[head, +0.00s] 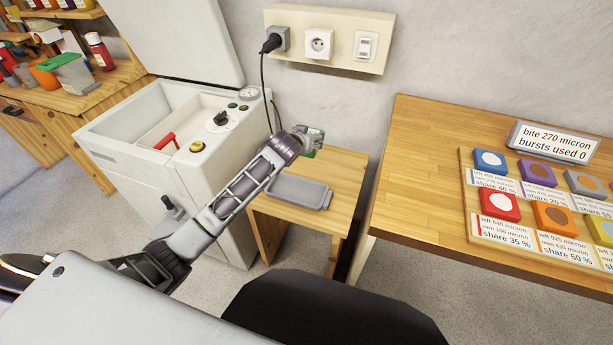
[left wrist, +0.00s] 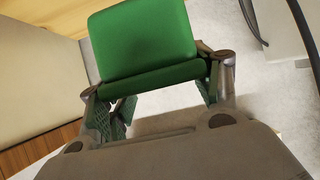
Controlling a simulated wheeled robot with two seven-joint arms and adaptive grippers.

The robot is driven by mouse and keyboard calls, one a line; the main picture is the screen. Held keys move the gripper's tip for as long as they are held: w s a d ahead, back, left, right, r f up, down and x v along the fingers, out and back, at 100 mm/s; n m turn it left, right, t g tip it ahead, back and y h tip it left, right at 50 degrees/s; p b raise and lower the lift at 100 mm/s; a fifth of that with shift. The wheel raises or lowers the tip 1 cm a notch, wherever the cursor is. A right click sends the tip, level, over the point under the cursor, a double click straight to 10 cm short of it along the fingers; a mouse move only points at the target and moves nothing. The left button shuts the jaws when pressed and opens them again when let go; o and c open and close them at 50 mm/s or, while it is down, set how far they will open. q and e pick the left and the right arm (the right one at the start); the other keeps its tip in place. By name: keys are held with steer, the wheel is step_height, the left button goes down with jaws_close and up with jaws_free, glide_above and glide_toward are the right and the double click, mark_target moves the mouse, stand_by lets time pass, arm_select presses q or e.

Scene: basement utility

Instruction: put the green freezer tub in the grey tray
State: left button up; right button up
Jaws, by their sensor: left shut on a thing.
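The green freezer tub (left wrist: 145,45) is held between the two fingers of my left gripper (left wrist: 160,105), which is shut on it, in the left wrist view. In the head view my left gripper (head: 312,142) is above the back of a small wooden stand, and only a small bit of green shows at its tip. The grey tray (head: 300,190) lies flat on that stand, below and in front of the gripper. It looks empty. My right gripper is not in the head view.
A white chest freezer (head: 150,140) with its lid raised stands left of the small wooden stand (head: 348,170). A wooden table (head: 420,150) with a board of coloured blocks is to the right. A wall socket strip (head: 345,40) with a black cable is behind. Bottles and tubs fill a left shelf.

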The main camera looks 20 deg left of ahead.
arm_select(q)
steer(key=b, duration=0.1)
glide_above(309, 169)
step_height(309, 169, down, 6)
steer(key=shift+r, duration=0.25)
steer(key=shift+f, duration=0.3)
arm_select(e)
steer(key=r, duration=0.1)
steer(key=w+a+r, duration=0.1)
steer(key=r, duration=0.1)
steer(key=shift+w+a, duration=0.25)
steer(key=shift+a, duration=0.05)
arm_select(q)
steer(key=shift+f, duration=0.55)
step_height(309, 169, down, 2)
steer(key=shift+f+b, duration=0.15)
steer(key=shift+b, duration=0.4)
steer(key=shift+f, duration=0.2)
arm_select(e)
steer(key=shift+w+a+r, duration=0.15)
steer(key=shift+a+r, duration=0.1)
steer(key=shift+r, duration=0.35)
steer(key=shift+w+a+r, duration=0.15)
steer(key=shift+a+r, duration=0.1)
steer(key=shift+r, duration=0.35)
